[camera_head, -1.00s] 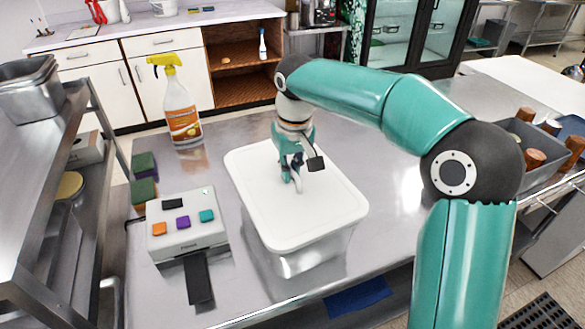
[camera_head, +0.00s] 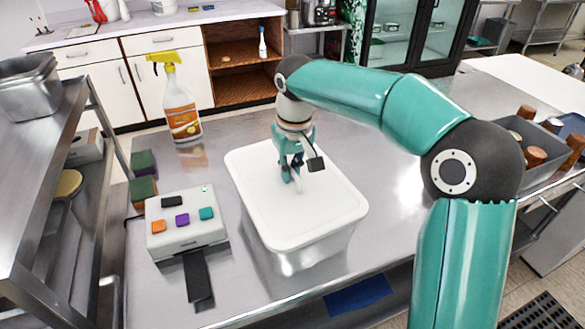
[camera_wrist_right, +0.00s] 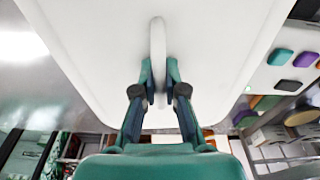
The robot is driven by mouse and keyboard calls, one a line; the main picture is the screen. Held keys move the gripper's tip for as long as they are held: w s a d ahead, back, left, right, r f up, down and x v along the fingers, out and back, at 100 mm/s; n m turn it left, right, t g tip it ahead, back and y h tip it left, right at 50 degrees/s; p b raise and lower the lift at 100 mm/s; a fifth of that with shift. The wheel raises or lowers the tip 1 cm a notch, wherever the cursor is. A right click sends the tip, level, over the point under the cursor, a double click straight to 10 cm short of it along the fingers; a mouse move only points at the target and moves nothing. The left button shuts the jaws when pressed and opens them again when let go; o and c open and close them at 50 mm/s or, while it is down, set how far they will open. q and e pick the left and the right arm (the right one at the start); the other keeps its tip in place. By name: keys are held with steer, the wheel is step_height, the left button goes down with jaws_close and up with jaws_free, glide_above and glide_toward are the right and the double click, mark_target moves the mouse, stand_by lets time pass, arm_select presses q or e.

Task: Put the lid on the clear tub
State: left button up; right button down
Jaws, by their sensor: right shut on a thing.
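The white lid (camera_head: 285,217) lies over the top of the clear tub (camera_head: 290,262) on the steel table; it looks level, and I cannot tell whether it is fully seated on the rim. My right gripper (camera_head: 291,178) is above the middle of the lid. In the right wrist view the two fingers (camera_wrist_right: 158,80) are closed around the lid's upright white handle (camera_wrist_right: 157,50). Much of the tub is hidden under the lid. My left gripper is not in view.
Left of the tub are a white device with coloured buttons (camera_head: 184,222), sponges (camera_head: 143,178) and an orange spray bottle (camera_head: 181,105). A grey bin with brown-topped items (camera_head: 535,140) stands at right. A steel shelf (camera_head: 45,180) edges the left.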

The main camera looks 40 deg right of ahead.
steer(key=shift+f, duration=0.35)
stand_by(0.4)
steer(key=c, duration=1.2)
jaws_free()
steer(key=shift+o, duration=0.2)
steer(key=shift+r, duration=0.1)
steer(key=shift+r+p, duration=3.15)
steer(key=shift+r, duration=0.3)
